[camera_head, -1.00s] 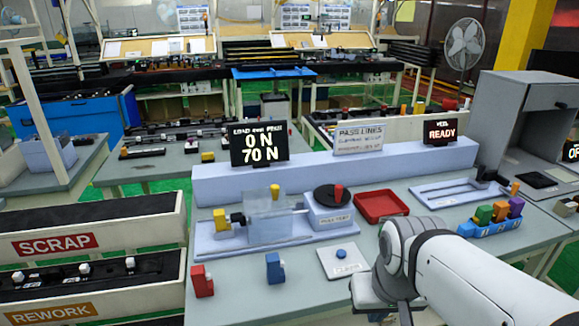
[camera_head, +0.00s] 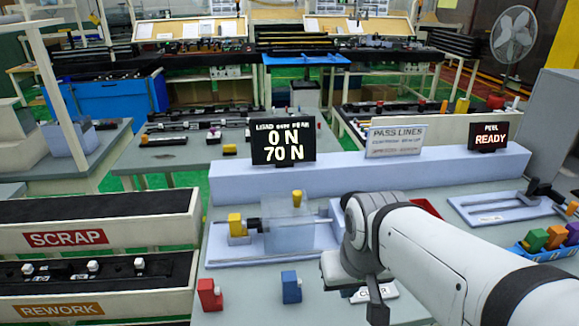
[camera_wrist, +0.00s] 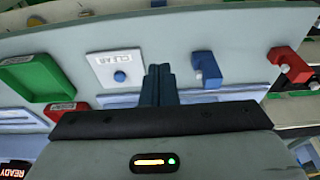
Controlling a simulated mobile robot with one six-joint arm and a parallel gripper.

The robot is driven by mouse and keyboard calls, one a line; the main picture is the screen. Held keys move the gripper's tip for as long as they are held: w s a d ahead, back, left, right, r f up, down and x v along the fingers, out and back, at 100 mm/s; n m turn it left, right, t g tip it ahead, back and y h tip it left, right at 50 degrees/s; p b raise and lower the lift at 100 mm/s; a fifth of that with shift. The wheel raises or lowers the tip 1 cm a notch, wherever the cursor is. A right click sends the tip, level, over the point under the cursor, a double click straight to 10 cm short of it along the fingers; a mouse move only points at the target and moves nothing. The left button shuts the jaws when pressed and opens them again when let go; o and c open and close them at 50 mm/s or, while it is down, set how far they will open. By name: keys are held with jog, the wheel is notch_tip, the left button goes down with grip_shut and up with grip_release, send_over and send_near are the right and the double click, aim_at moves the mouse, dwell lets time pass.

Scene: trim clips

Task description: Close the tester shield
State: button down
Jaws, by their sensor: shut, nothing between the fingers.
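The tester shield (camera_head: 287,233) is a clear, see-through box on the pale blue tester base (camera_head: 232,258) in the head view. A yellow piece (camera_head: 237,226) sits in the fixture at its left, outside the clear panel, with a metal rod between them. My gripper (camera_head: 378,302) is shut and empty, pointing down over the bench to the right of the shield and apart from it. In the wrist view my gripper (camera_wrist: 159,82) shows its fingers together beside the CLEAR pad (camera_wrist: 104,75). My arm hides the tester's right end.
A blue clip (camera_head: 291,287) and a red clip (camera_head: 210,294) stand on the front of the bench. A display (camera_head: 284,142) reading 0 N and 70 N stands behind the shield. SCRAP (camera_head: 120,238) and REWORK (camera_head: 130,307) bins lie at left.

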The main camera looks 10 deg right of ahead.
jog(key=shift+s, duration=0.1)
jog(key=w+d+r+m+t+y+b, duration=0.1)
jog(key=w+d+r, duration=0.15)
jog(key=w, duration=0.45)
jog(key=w+d+r+t+y+b, duration=0.1)
jog(key=w+d+r+y, duration=0.15)
jog(key=w, duration=0.55)
jog(key=w+d+r+m+t+y+b, duration=0.1)
jog(key=w+r+b, duration=0.15)
jog(key=w, duration=0.45)
jog(key=shift+w+a+f+p, duration=0.35)
jog(key=shift+w+a+f, duration=0.55)
jog(key=shift+a+f, duration=0.3)
jog(key=shift+w+a+f+p, duration=0.4)
jog(key=shift+w+a+f, duration=0.55)
jog(key=shift+a+f, duration=0.25)
jog(key=shift+w+a+f+p, duration=0.35)
jog(key=shift+w+a+f, duration=0.55)
jog(key=shift+a+f, duration=0.3)
jog(key=shift+a+r, duration=0.1)
jog(key=shift+a, duration=0.1)
